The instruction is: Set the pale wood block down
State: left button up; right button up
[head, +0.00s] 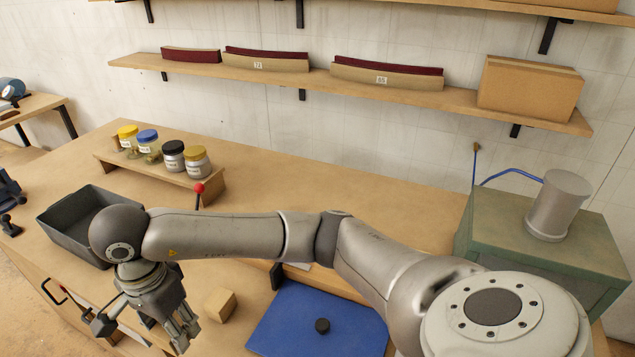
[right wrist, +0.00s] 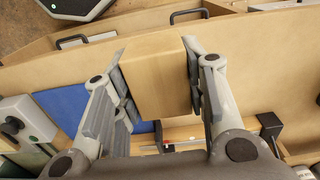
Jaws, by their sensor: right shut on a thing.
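The pale wood block (right wrist: 155,75) sits between the two fingers of my right gripper (right wrist: 155,85) in the right wrist view, with the pads against its sides. In the head view my right gripper (head: 150,330) points down over the front of the bench, left of the blue mat (head: 290,330). A small pale wood block (head: 220,305) shows just right of the fingers there; I cannot tell whether it is the held one. The gap under the block is hard to judge. My left gripper is not in view.
A grey bin (head: 65,235) stands left of my right gripper. Jars on a small riser (head: 205,183) stand behind. A green cabinet (head: 540,240) is at the right. Bare bench top (head: 300,185) lies behind my arm.

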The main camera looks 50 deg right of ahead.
jog(key=shift+s+d, duration=0.15)
jog(key=w+d+f+p, duration=0.1)
jog(key=d+f+p, duration=0.3)
jog(key=d, duration=0.5)
send_near(248, 322)
jog(key=shift+s+a+f, duration=0.15)
jog(key=shift+a+f, duration=0.4)
jog(key=shift+a, duration=0.15)
jog(key=shift+d+f+p, duration=0.35)
jog(key=shift+f, duration=0.2)
jog(key=f+p, duration=0.1)
jog(key=f, duration=0.2)
jog(key=shift+d+p, duration=0.35)
jog(key=shift+p, duration=0.05)
jog(key=shift+f, duration=0.45)
